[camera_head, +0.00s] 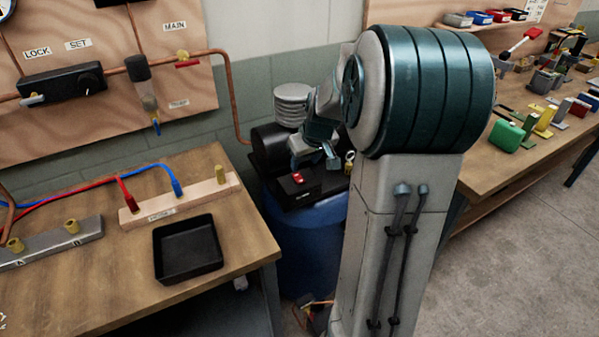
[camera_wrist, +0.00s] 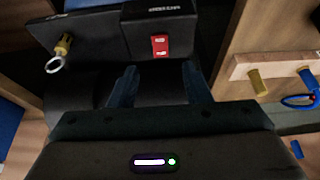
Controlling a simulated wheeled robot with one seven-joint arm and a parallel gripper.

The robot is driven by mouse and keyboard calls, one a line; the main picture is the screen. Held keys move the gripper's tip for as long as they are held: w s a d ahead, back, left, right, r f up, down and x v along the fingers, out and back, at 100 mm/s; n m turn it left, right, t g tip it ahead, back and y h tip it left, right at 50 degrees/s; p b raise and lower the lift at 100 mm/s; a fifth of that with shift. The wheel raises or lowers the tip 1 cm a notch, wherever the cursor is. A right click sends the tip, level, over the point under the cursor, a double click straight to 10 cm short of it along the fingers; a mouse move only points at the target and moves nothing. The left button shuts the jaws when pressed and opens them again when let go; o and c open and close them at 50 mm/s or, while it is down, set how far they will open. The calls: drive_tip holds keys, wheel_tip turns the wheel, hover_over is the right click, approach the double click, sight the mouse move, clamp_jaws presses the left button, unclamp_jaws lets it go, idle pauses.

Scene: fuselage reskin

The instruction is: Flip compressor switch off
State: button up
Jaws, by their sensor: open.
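The compressor is a blue tank (camera_head: 313,240) with a black motor and a pale finned cylinder (camera_head: 292,103) on top, between the left table and my arm's column. Its switch is a small red rocker (camera_head: 297,177) on a black box; the red switch also shows in the wrist view (camera_wrist: 160,46), upper middle. My gripper (camera_head: 331,158) is close above the box, right of the switch in the head view. In the wrist view my gripper (camera_wrist: 160,78) is open and empty, its two fingers apart just below the red switch. I cannot tell whether the fingers touch the box.
A brass fitting with a ring (camera_wrist: 62,48) sits on the box's left in the wrist view. The left table (camera_head: 110,285) holds a black tray (camera_head: 187,248) and a wooden manifold (camera_head: 180,200) with red and blue hoses. A crowded bench (camera_head: 535,120) stands right. Floor is clear at lower right.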

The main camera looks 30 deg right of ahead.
sight(299, 178)
drive_tip(key=x, duration=0.7)
drive_tip(key=shift+w+f, duration=0.1)
